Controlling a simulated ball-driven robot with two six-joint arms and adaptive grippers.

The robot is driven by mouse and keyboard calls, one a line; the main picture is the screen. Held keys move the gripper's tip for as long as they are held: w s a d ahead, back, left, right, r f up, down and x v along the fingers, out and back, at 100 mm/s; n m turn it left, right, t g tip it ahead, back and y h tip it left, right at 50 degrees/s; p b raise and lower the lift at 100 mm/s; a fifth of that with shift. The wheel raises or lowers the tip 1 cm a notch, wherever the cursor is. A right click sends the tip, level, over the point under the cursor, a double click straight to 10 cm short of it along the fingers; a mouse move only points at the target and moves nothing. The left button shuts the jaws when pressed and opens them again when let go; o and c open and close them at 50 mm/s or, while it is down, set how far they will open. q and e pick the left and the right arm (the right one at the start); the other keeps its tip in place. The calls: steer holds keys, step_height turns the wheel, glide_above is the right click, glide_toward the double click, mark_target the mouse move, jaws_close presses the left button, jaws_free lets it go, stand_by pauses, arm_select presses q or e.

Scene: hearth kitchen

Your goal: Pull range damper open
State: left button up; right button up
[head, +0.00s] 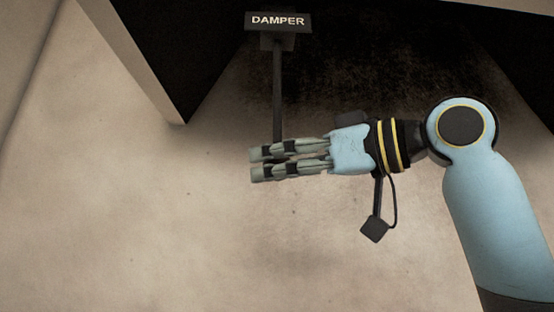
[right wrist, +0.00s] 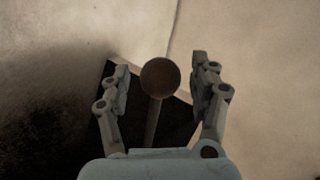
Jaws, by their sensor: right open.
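The range damper shows in the head view as a dark label plate (head: 278,21) reading DAMPER, with a thin dark rod (head: 277,95) hanging down from it. My right gripper (head: 255,163) reaches in from the right at the rod's lower end and hides that end. In the right wrist view, a round brown knob (right wrist: 160,77) on a thin stem sits between the two spread fingers of the right gripper (right wrist: 162,75). A gap shows on both sides of the knob, and the fingers look apart from it. My left gripper is not in view.
A dark recess with a pale-edged wall (head: 150,70) lies behind and left of the rod in the head view. The pale, stained surface (head: 130,220) at the left and below is bare.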

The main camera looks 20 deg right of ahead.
steer(key=shift+w+a, duration=0.3)
jaws_close()
stand_by(0.4)
steer(key=shift+f, duration=0.1)
